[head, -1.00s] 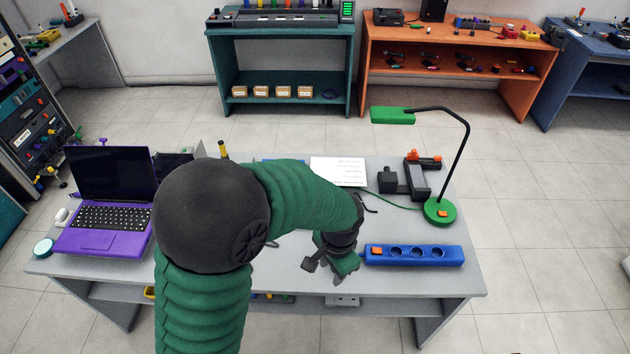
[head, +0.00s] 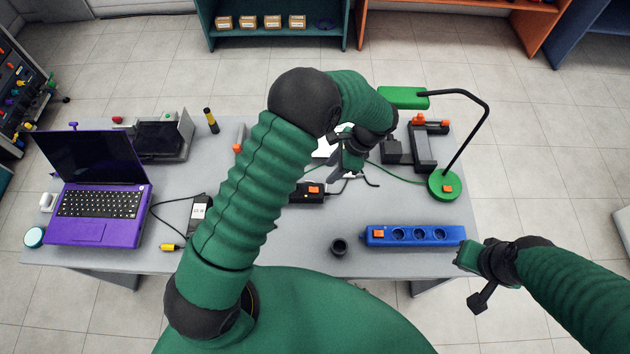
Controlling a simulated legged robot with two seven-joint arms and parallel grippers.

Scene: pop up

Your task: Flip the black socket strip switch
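The black socket strip (head: 305,195) lies on the grey table in the middle, just right of my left forearm. Its orange switch (head: 314,189) shows, while the strip's left part is hidden behind my arm. My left gripper (head: 346,164) hangs beyond and to the right of the strip, above the white paper, apart from the switch. Its fingers are small and partly covered by my wrist, so their opening is unclear. My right gripper (head: 467,262) is at the table's right front edge, near the end of the blue strip; its finger opening is also unclear.
A blue socket strip (head: 415,236) with an orange switch lies at the front right. A small black cup (head: 339,246) stands left of it. A green lamp (head: 444,185) stands at the right, a purple laptop (head: 95,215) at the left. Cables lie around the black strip.

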